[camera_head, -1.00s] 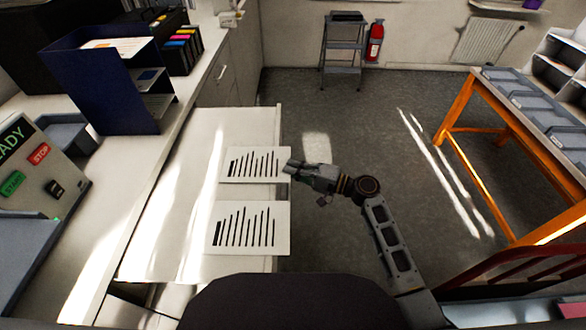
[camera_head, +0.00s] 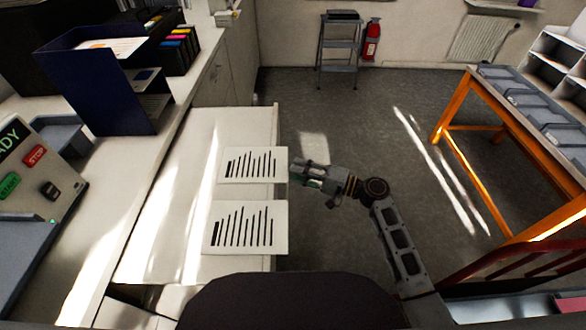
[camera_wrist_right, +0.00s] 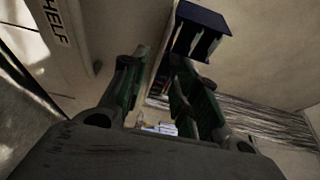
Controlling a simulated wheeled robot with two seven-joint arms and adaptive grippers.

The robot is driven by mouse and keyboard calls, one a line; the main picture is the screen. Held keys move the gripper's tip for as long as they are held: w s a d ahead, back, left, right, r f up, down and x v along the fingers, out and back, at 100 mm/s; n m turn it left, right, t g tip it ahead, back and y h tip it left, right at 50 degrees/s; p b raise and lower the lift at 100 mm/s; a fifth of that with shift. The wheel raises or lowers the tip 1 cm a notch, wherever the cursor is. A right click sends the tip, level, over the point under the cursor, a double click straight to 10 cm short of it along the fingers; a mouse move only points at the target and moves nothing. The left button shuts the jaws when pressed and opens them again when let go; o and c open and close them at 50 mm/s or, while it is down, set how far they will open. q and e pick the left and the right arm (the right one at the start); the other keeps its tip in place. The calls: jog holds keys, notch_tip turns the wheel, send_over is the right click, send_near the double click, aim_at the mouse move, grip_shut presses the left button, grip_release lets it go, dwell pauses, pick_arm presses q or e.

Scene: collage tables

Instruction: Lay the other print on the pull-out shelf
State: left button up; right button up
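Two white prints with black bar patterns lie on the white pull-out shelf (camera_head: 185,165). The far print (camera_head: 253,165) lies near the shelf's right edge. The near print (camera_head: 245,228) lies in front of it, also by the right edge, with a gap between them. My right gripper (camera_head: 296,171) is just to the right of the far print, apart from it, beyond the shelf's edge. In the right wrist view its two fingers (camera_wrist_right: 158,85) stand apart with nothing between them. My left gripper is not in view.
A dark blue sorter (camera_head: 105,80) stands on the counter at left. A control panel (camera_head: 35,165) with START and STOP buttons is nearer. An orange-framed table (camera_head: 455,105) with grey trays stands at right. The floor between is clear.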

jog(key=v, duration=0.8)
jog(key=shift+d, duration=0.4)
jog(key=shift+s, duration=0.1)
dwell(0.4)
